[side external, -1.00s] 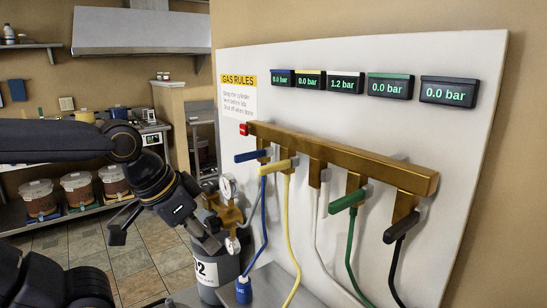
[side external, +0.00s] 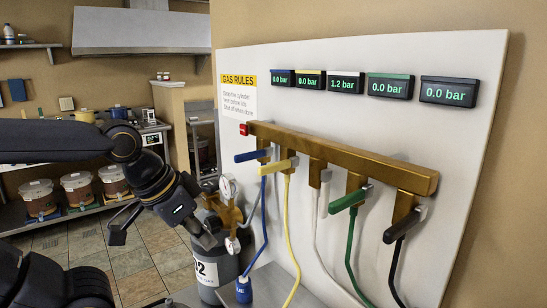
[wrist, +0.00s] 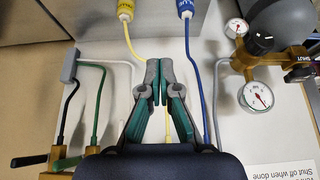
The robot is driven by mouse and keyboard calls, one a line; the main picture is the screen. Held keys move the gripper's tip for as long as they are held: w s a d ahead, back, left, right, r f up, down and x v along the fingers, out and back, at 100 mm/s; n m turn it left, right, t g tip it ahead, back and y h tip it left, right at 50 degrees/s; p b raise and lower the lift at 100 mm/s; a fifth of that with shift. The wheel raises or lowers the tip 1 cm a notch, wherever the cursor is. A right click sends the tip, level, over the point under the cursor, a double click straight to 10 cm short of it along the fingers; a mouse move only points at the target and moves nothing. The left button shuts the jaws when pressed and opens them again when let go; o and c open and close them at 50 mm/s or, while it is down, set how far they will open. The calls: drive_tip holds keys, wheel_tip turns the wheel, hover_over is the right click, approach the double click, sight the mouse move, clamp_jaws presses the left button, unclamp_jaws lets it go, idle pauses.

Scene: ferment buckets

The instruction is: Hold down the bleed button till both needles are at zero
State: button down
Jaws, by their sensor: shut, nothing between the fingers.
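The red button (side external: 244,129) sits at the left end of the brass manifold in the side view; it is not visible in the wrist view. The upper gauge (side external: 227,188) and lower gauge (side external: 232,246) stand on the cylinder's brass regulator. They also show in the wrist view, one (wrist: 237,27) beside the black knob and one (wrist: 258,95) with a red needle. Their readings are too small to tell. My gripper (side external: 208,241) is shut and empty, in front of the cylinder, below and left of the button, touching neither. Its fingertips meet in the wrist view (wrist: 159,80).
The manifold (side external: 340,157) carries blue, yellow, white, green and black hose lines. The white-marked display (side external: 346,85) reads 1.2 bar; the others read 0.0 bar. A grey cylinder (side external: 208,270) stands close to my gripper. Shelved buckets (side external: 77,188) are at the back left.

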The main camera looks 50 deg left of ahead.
sight(246, 129)
idle(0.6)
drive_tip(key=w+a+r+n+t+y, duration=0.3)
drive_tip(key=a+r+n, duration=0.4)
drive_tip(key=a+r, duration=0.5)
wheel_tip(246, 129, up, 3)
drive_tip(key=shift+w+f+n, duration=0.1)
drive_tip(key=shift+w+n, duration=0.1)
drive_tip(key=shift+n, duration=0.1)
drive_tip(key=shift+a, duration=0.1)
drive_tip(key=w, duration=0.8)
drive_tip(key=shift+w, duration=0.4)
drive_tip(key=shift+w, duration=0.15)
idle(0.4)
drive_tip(key=shift+w, duration=0.3)
